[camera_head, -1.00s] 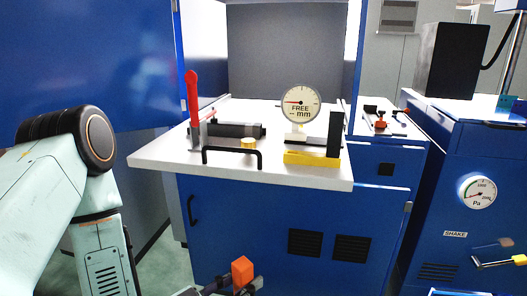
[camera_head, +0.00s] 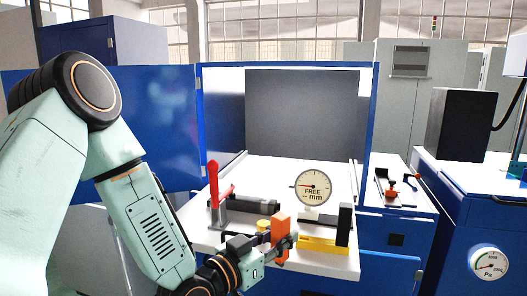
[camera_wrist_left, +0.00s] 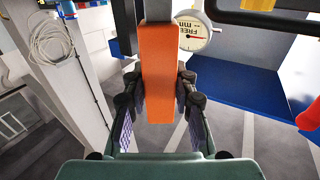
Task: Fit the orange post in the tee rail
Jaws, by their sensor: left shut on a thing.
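The orange post (camera_head: 280,229) stands roughly upright in my left gripper (camera_head: 283,246). The gripper is shut on its lower part, in front of the white worktop. In the left wrist view the post (camera_wrist_left: 157,60) runs up between the two fingers. A yellow base (camera_head: 318,246) with a black bar and a black upright block (camera_head: 344,225) is on the worktop just right of the post. I cannot tell for sure which part is the tee rail. My right gripper does not show.
A round dial gauge (camera_head: 313,187) stands behind the yellow base. A red lever clamp (camera_head: 214,184), a dark cylinder (camera_head: 259,205) and a small yellow disc (camera_head: 264,224) are left of it. The blue cabinet door (camera_head: 150,125) is open at left. The worktop's back is clear.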

